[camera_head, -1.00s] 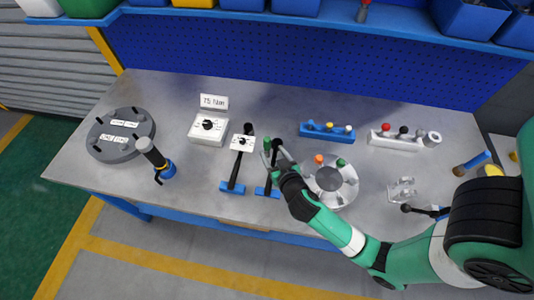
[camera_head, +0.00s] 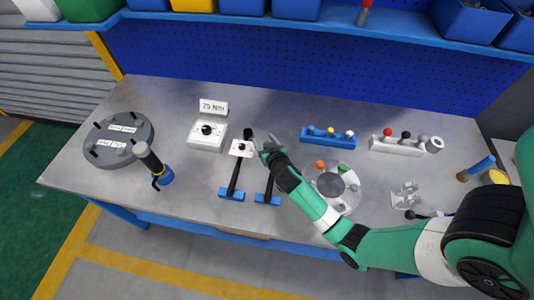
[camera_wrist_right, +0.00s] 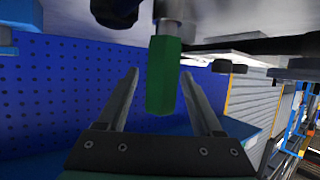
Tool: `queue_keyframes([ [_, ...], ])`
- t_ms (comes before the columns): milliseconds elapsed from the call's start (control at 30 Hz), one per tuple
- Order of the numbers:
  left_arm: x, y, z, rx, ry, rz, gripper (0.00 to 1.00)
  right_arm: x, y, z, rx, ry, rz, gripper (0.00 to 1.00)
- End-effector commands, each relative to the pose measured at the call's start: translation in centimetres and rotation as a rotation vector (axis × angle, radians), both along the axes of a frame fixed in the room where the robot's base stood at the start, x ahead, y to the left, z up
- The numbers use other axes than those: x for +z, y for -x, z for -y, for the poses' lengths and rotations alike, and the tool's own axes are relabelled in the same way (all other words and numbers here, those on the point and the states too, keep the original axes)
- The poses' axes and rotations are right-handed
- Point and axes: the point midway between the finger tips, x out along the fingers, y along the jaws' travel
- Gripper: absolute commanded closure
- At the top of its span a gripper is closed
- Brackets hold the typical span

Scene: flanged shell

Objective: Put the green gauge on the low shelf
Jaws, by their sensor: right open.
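A green six-sided piece (camera_wrist_right: 163,75) with a metal shank shows in the right wrist view, which I take to be the green gauge. In the head view my right gripper (camera_head: 266,146) is above the bench, near the tops of two black-handled tools with blue bars; the green piece is hard to make out there. A blue shelf (camera_head: 310,21) runs along the back; I cannot tell whether it is the low shelf. My left gripper is not in view.
A round metal flange (camera_head: 325,188) with orange and green pegs is right of my gripper. A blue peg rack (camera_head: 312,135) and a pale rack (camera_head: 396,148) stand behind. A dial box (camera_head: 207,133) and grey disc (camera_head: 118,139) are left. Bare bench lies along the back.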

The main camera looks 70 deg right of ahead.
Motion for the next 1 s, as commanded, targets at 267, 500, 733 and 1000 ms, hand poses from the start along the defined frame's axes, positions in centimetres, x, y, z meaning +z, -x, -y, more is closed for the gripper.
queue_keyframes([
  [267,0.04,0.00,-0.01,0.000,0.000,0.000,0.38,0.03,0.01,-0.01,0.000,0.001,-0.001,0.51],
  [500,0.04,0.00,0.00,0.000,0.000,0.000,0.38,0.03,0.01,-0.01,0.000,0.001,-0.001,0.94],
  [733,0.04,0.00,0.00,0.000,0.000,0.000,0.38,0.03,0.02,-0.02,0.000,0.001,-0.001,1.00],
  [1000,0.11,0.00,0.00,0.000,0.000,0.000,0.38,0.22,-0.01,0.00,0.000,0.001,0.001,1.00],
])
